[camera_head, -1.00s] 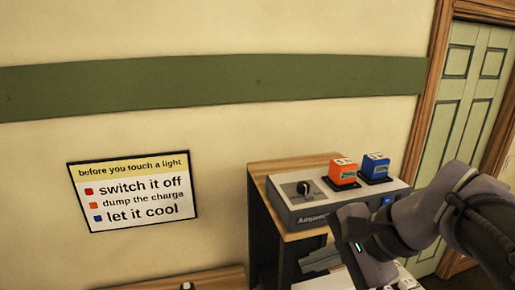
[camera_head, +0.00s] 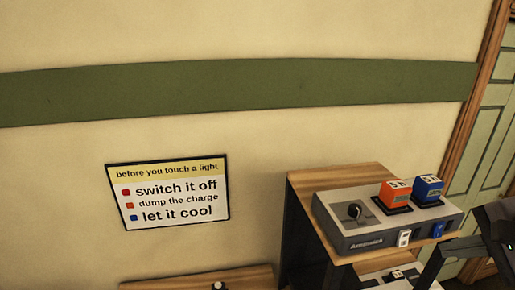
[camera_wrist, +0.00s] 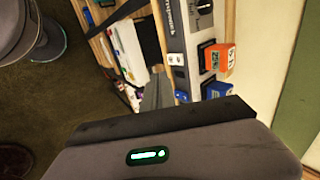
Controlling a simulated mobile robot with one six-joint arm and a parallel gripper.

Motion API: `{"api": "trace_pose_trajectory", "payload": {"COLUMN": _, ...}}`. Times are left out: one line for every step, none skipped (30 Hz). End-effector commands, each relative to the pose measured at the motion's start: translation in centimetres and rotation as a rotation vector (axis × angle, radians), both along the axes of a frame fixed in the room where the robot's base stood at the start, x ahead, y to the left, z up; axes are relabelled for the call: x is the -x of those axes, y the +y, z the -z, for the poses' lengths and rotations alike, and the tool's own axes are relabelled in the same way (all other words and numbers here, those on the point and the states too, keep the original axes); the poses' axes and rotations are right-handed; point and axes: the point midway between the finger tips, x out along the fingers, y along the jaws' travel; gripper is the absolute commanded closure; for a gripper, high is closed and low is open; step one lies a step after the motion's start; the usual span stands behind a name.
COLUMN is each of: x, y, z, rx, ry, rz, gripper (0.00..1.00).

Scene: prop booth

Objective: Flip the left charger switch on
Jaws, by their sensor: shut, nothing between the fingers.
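The charger (camera_head: 345,218) is a grey box with a black knob, lying on a wooden-topped stand. An orange battery (camera_head: 395,193) and a blue battery (camera_head: 428,188) sit in its top. Its front face carries two switches, a white left one (camera_head: 404,238) and a blue right one (camera_head: 438,230). The white switch also shows in the wrist view (camera_wrist: 176,60). I cannot tell the lever positions surely. My gripper (camera_wrist: 156,92) is shut and empty, in front of the charger's front face and apart from the switches. In the head view my arm is at the lower right, partly cut off.
The wooden stand (camera_head: 300,182) has a lower shelf with items under the charger. A sign (camera_head: 170,195) hangs on the wall to the left. A green door (camera_head: 490,140) is at the right. Open floor (camera_wrist: 60,110) shows in the wrist view.

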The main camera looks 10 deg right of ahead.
Motion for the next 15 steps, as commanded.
{"api": "trace_pose_trajectory", "payload": {"x": -0.7, "y": 0.1, "z": 0.9, "rx": -0.003, "ry": 0.001, "rz": -0.004, "gripper": 1.00}}
{"api": "trace_pose_trajectory", "payload": {"x": -1.1, "y": 0.2, "z": 1.5, "rx": -0.004, "ry": 0.002, "rz": -0.004, "gripper": 1.00}}
{"api": "trace_pose_trajectory", "payload": {"x": -1.6, "y": 0.2, "z": 2.2, "rx": -0.004, "ry": 0.001, "rz": -0.003, "gripper": 1.00}}
{"api": "trace_pose_trajectory", "payload": {"x": -2.0, "y": 0.2, "z": 2.7, "rx": -0.004, "ry": 0.002, "rz": -0.004, "gripper": 1.00}}
{"api": "trace_pose_trajectory", "payload": {"x": -2.4, "y": 0.3, "z": 3.2, "rx": -0.005, "ry": 0.001, "rz": -0.004, "gripper": 1.00}}
{"api": "trace_pose_trajectory", "payload": {"x": -2.9, "y": 0.3, "z": 4.0, "rx": -0.004, "ry": 0.002, "rz": -0.004, "gripper": 1.00}}
{"api": "trace_pose_trajectory", "payload": {"x": -3.4, "y": 0.4, "z": 4.4, "rx": -0.005, "ry": 0.001, "rz": -0.004, "gripper": 1.00}}
{"api": "trace_pose_trajectory", "payload": {"x": -3.7, "y": 0.4, "z": 5.0, "rx": -0.005, "ry": 0.002, "rz": -0.004, "gripper": 1.00}}
{"api": "trace_pose_trajectory", "payload": {"x": -4.2, "y": 0.4, "z": 5.7, "rx": -0.005, "ry": 0.002, "rz": -0.004, "gripper": 1.00}}
{"api": "trace_pose_trajectory", "payload": {"x": -4.6, "y": 0.4, "z": 6.1, "rx": -0.003, "ry": 0.002, "rz": -0.002, "gripper": 1.00}}
{"api": "trace_pose_trajectory", "payload": {"x": -5.2, "y": 0.5, "z": 6.1, "rx": -0.003, "ry": 0.001, "rz": -0.004, "gripper": 1.00}}
{"api": "trace_pose_trajectory", "payload": {"x": -5.8, "y": 0.5, "z": 6.2, "rx": -0.002, "ry": 0.002, "rz": -0.004, "gripper": 1.00}}
{"api": "trace_pose_trajectory", "payload": {"x": -6.3, "y": 0.6, "z": 6.4, "rx": -0.002, "ry": 0.002, "rz": -0.003, "gripper": 1.00}}
{"api": "trace_pose_trajectory", "payload": {"x": -6.7, "y": 0.6, "z": 6.5, "rx": -0.002, "ry": 0.002, "rz": -0.003, "gripper": 1.00}}
{"api": "trace_pose_trajectory", "payload": {"x": -7.1, "y": 0.6, "z": 6.6, "rx": -0.001, "ry": 0.002, "rz": -0.002, "gripper": 1.00}}
